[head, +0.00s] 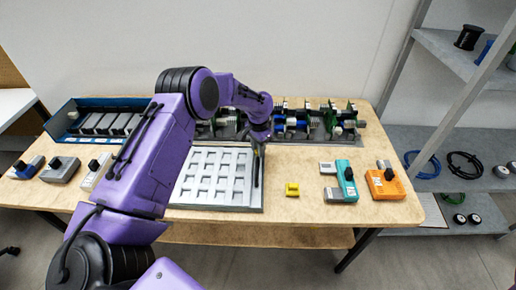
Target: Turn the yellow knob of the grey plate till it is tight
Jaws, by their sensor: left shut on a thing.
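My left gripper (257,160) points down at the right side of the pale grey plate (240,208) with rows of square pockets. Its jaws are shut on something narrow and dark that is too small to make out. I cannot make out a yellow knob on the plate; my left arm covers the plate's left part. A small yellow piece (292,189) lies apart on the table, right of the plate. My right gripper is not in view.
On the wooden table (320,225), a teal module (346,178) and an orange module (386,184) lie right. A blue bin (64,118) and smaller modules stand left. A row of mechanisms (318,122) lines the back. Grey shelves (460,135) stand right.

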